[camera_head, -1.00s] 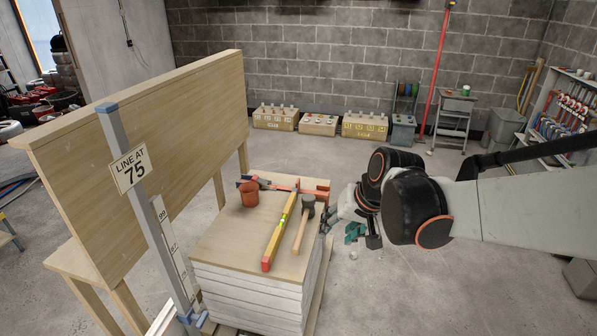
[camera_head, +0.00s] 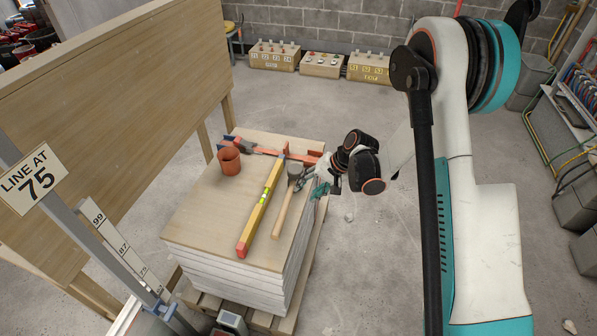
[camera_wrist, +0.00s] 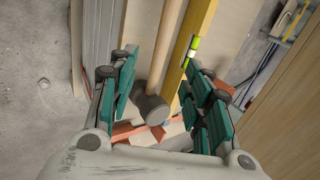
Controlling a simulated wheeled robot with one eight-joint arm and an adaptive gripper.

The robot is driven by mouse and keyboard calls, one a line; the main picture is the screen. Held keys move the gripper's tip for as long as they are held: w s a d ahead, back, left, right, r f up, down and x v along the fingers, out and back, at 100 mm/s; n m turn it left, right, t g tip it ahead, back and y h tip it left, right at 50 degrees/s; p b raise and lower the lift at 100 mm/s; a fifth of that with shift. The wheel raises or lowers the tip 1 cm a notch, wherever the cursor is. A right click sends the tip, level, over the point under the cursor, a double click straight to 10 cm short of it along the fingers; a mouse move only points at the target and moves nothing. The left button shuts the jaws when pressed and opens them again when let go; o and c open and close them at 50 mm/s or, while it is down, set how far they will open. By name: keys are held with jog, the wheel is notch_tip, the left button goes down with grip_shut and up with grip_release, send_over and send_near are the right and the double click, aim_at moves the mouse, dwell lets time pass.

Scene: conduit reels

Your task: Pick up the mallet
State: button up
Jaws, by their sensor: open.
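The mallet lies on top of the board stack (camera_head: 215,215), to the right of the yellow level (camera_head: 262,207). It has a dark grey head (camera_head: 294,169) toward the back and a pale wooden handle (camera_head: 283,213) toward the front. My gripper (camera_head: 318,183) is at the stack's right edge, close beside the mallet head. In the wrist view, my open gripper (camera_wrist: 160,72) has one teal-padded finger on each side of the mallet (camera_wrist: 151,108); the level (camera_wrist: 192,45) runs close to the right finger. Whether a finger touches anything, I cannot tell.
An orange-red tool (camera_head: 268,151) lies behind the mallet head. A tall wooden panel (camera_head: 120,100) stands left of the stack. Floor to the right is mostly clear.

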aim_at(288, 203)
jog(key=b+x, duration=0.2)
jog(key=x, duration=0.7)
jog(key=shift+w+d+b, duration=0.15)
jog(key=shift+b, duration=0.25)
jog(key=b+x, duration=0.1)
jog(key=x, duration=0.1)
jog(key=b+x, duration=0.2)
jog(key=x, duration=0.1)
jog(key=shift+a+f, duration=0.1)
jog(key=shift+a, duration=0.4)
grip_shut()
